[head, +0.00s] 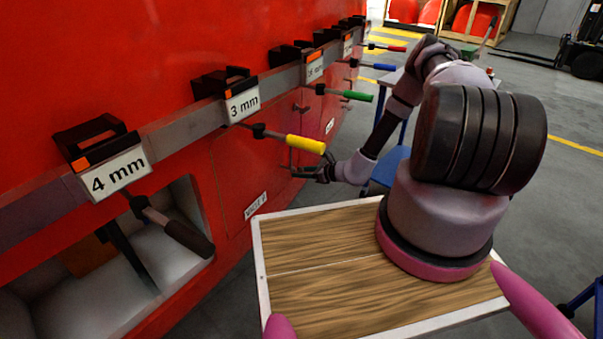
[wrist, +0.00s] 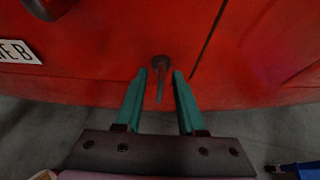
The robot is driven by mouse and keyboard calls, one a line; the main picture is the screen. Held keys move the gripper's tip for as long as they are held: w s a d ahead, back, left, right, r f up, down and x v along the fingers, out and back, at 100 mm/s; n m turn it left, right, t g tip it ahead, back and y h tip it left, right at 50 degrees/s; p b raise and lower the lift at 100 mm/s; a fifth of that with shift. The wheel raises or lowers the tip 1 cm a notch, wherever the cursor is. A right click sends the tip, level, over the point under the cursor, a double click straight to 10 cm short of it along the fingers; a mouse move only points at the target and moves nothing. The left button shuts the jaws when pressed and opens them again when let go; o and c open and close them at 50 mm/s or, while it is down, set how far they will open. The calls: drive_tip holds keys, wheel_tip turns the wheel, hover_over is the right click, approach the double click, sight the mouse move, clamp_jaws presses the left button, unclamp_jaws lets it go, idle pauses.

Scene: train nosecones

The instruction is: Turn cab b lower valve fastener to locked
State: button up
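In the wrist view, a dark fastener (wrist: 160,64) with a round hub and a narrow handle pointing down is mounted low on the red cab wall. My gripper (wrist: 159,76) has its two teal fingers apart, one on each side of the handle. I see gaps on both sides of the handle, and I cannot tell how deep it lies between the fingers. In the head view my gripper (head: 302,172) is by the red wall, below the yellow-handled tool. I cannot make out the fastener there. A white label ending in "E B" (wrist: 18,51) is left of the fastener.
The red wall (head: 150,40) carries a rail of holders with tools, including a yellow-handled (head: 305,144) and a green-handled one (head: 357,96) sticking out above my gripper. A wooden-topped tray (head: 320,255) is in front. An open recess (head: 180,230) is at the left.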

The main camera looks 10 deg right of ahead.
clamp_jaws()
idle(0.3)
drive_tip(key=m+y, duration=0.1)
drive_tip(key=m+g, duration=0.1)
drive_tip(key=m, duration=0.1)
drive_tip(key=shift+w+d+m+g+y, duration=0.1)
drive_tip(key=shift+w+m+g+y, duration=0.05)
drive_tip(key=shift+m+g+y, duration=0.2)
drive_tip(key=shift+d+f+m+g+y, duration=0.1)
drive_tip(key=shift+m+g+y, duration=0.1)
drive_tip(key=shift+m+y, duration=1.05)
drive_tip(key=shift+a+f+m+g+y, duration=0.15)
drive_tip(key=shift+m+y, duration=0.3)
drive_tip(key=shift+m, duration=1.55)
drive_tip(key=shift+d+r+m+g+y, duration=0.1)
drive_tip(key=shift+d+m+g+y, duration=0.1)
drive_tip(key=shift+m+y, duration=1.05)
drive_tip(key=shift+w+m+h, duration=0.1)
drive_tip(key=shift+m+h, duration=0.3)
drive_tip(key=shift+m, duration=0.15)
